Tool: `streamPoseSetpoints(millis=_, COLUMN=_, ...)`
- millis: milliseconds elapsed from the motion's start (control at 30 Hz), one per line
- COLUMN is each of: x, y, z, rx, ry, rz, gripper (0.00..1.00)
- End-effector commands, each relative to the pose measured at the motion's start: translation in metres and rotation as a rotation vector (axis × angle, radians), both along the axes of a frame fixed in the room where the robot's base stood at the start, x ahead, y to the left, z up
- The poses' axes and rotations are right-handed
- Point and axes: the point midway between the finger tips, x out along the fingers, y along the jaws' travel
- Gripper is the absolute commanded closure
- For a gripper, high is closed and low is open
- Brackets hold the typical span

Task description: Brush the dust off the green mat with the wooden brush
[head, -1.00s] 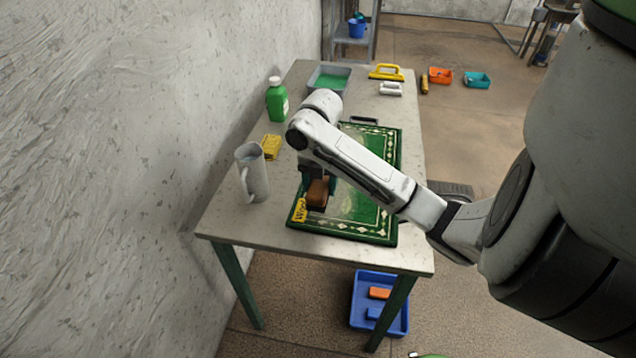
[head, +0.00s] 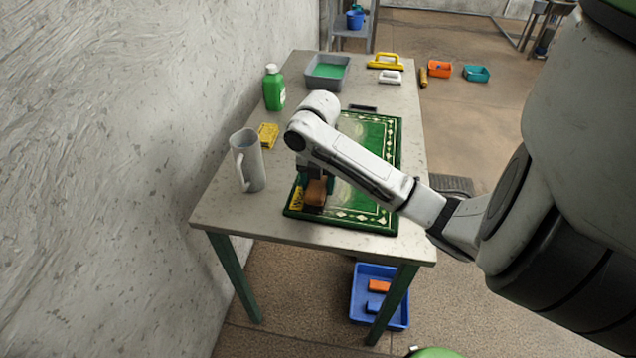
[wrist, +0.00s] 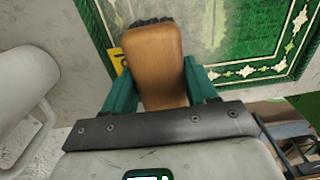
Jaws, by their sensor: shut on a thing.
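The green mat (head: 372,140) lies on the table, with a pale patterned border and a pale dusty area in its middle. My gripper (head: 314,187) is over the mat's near left corner, shut on the wooden brush (head: 318,191). In the wrist view the brush (wrist: 153,62) sits between my teal fingers (wrist: 160,88), its dark bristles at the far end over the mat (wrist: 262,35). I cannot tell whether the bristles touch the mat. My arm hides part of the mat.
A grey pitcher (head: 247,160) stands left of the mat. A yellow sponge (head: 268,135), a green bottle (head: 273,88), a grey tray (head: 328,72), a yellow-handled tool (head: 385,62) and a white item (head: 389,77) are on the table (head: 225,205). A blue bin (head: 379,298) is on the floor.

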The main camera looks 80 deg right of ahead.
Motion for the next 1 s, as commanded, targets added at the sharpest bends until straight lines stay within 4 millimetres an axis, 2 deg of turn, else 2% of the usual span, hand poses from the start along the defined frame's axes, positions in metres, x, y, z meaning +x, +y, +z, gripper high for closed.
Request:
streamPoseSetpoints(millis=567, x=0.000, y=-0.001, z=-0.011, rx=-0.001, ry=0.000, rz=0.000, gripper=1.00)
streamPoseSetpoints(millis=1000, x=0.002, y=-0.038, z=-0.010, rx=-0.001, ry=0.001, rz=0.000, gripper=1.00)
